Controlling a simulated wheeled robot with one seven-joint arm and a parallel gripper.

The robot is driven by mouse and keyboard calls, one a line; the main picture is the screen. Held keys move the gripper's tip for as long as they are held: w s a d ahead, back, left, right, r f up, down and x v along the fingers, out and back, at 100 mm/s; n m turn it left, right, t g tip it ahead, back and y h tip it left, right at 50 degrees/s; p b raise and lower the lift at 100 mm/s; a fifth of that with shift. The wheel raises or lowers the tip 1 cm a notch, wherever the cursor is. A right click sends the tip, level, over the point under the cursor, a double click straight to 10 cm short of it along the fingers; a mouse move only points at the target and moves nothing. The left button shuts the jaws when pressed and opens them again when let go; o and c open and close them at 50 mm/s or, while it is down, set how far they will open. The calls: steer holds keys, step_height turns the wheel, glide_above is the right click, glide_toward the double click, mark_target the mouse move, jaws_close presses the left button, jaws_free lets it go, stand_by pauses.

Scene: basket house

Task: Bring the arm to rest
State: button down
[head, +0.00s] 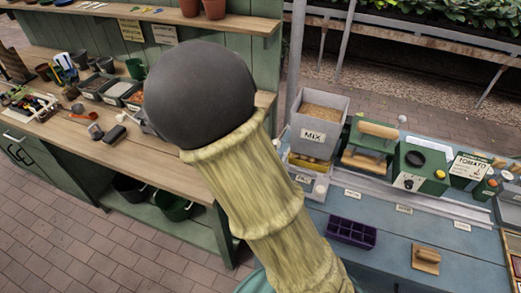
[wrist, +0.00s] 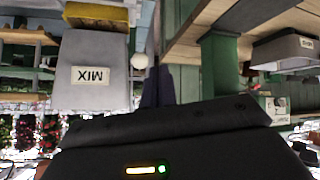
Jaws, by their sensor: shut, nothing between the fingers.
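My arm (head: 265,205) rises through the middle of the head view in a ribbed yellow-green sleeve, with a large dark rounded joint (head: 200,95) at its upper end. My gripper is hidden in the head view. In the wrist view the black body of my gripper (wrist: 170,122) fills the bottom, with a small lit strip on it. It is shut and holds nothing. The wrist picture is upside down.
A grey MIX bin (head: 318,122) stands on the blue bench (head: 385,265) at right; it also shows in the wrist view (wrist: 90,75). A purple tray (head: 351,232) lies on that bench. A wooden potting bench (head: 110,150) with pots and tools stands left. Brick floor (head: 60,240) is clear.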

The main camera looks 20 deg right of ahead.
stand_by(0.4)
steer(key=s+r+n+g+y, duration=0.1)
steer(key=s+g+y, duration=0.1)
steer(key=s, duration=0.5)
steer(key=s+r+n+g+y, duration=0.1)
steer(key=s+g+y, duration=0.1)
steer(key=s+g, duration=0.2)
steer(key=s, duration=0.3)
steer(key=shift+a+r, duration=0.3)
steer(key=shift+a, duration=0.1)
steer(key=shift+s, duration=0.15)
